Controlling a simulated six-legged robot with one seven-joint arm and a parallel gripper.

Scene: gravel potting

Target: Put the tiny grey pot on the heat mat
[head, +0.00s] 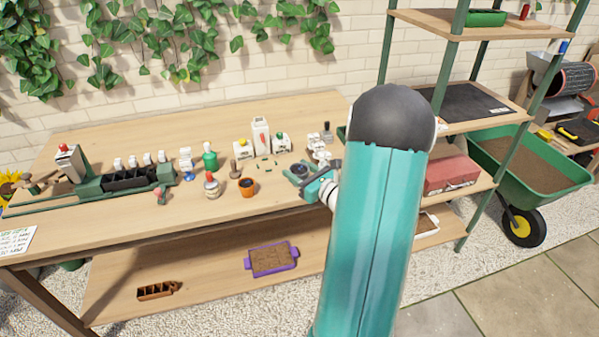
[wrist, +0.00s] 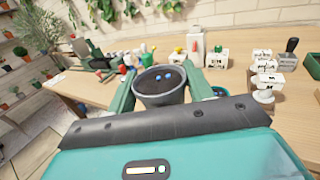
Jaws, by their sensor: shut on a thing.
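The tiny grey pot (wrist: 163,92) is between the two green fingers of my gripper (wrist: 161,82) in the wrist view, upright, with dark fill and small blue bits inside. In the head view my gripper (head: 312,179) is over the right part of the potting bench, with the pot (head: 299,169) showing small at its tip. The gripper is shut on the pot. Whether the pot's base touches the bench is hidden. The heat mat appears as a flat black sheet with a white label (head: 462,103) on the middle rack shelf at right in the head view; its visible top is bare.
The bench (head: 110,228) holds an orange pot (head: 247,187), bottles, small white boxes and a green seed-tray rig (head: 125,180). My arm hides part of the rack. A green rack post (head: 449,60) stands before the mat, with a shelf above it. A wheelbarrow (head: 535,165) stands right.

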